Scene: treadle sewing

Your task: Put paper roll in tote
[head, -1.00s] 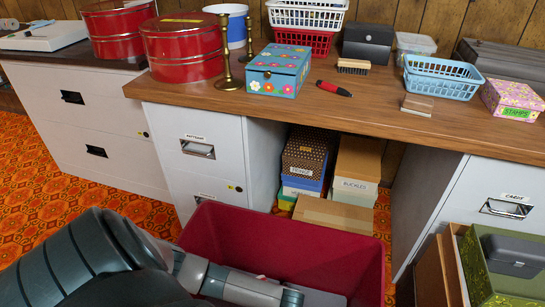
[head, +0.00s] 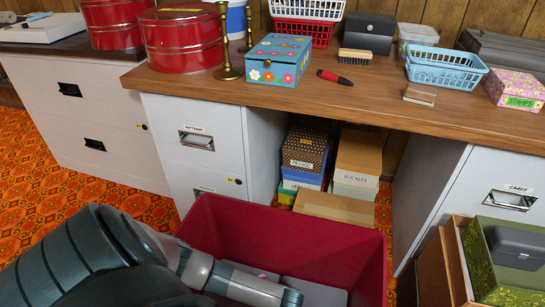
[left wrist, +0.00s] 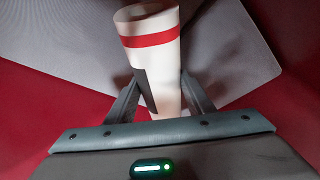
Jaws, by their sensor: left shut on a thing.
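The paper roll (left wrist: 153,50) is a white tube with a red band near its far end, seen in the left wrist view. My left gripper (left wrist: 160,82) is shut on it, with one finger on each side. Below the roll are grey flat surfaces and dark red, matching the tote's inside. The tote (head: 290,235) is a dark red open bin on the floor in the head view. My left arm reaches over its front left part. The roll is hidden in the head view. My right gripper is not in view.
Grey flat items (head: 318,291) lie in the tote. Behind it, labelled boxes (head: 303,150) stand under the wooden desktop (head: 365,90). A white drawer cabinet (head: 195,150) is behind the tote's left side. A green box (head: 505,265) stands at right.

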